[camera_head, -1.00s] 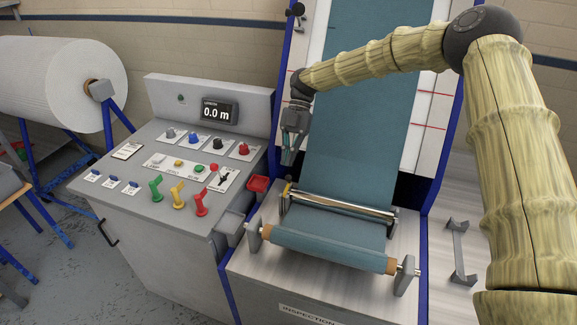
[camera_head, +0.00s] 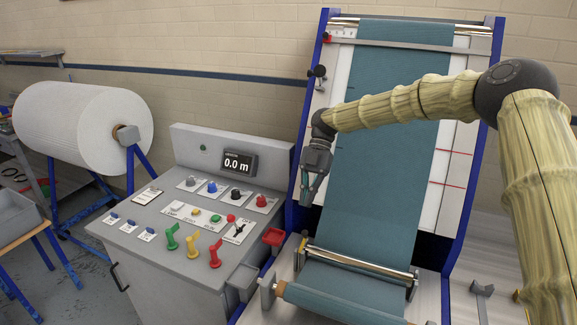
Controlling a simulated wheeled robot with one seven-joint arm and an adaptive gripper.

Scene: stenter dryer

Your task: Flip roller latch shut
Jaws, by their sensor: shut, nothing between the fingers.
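The shiny metal roller (camera_head: 358,263) lies across the teal fabric at the foot of the inspection board. A small upright latch piece with a yellowish tip (camera_head: 303,241) stands at the roller's left end; I cannot tell from this view whether it is fully shut. My gripper (camera_head: 309,202) hangs fingers down above this latch, apart from it, in front of the board's left edge. Its fingers are shut and hold nothing.
A control console (camera_head: 165,250) with coloured knobs and levers stands left of the board. A cloth-wrapped roll (camera_head: 340,302) lies in front of the metal roller. A large white roll (camera_head: 85,125) stands far left.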

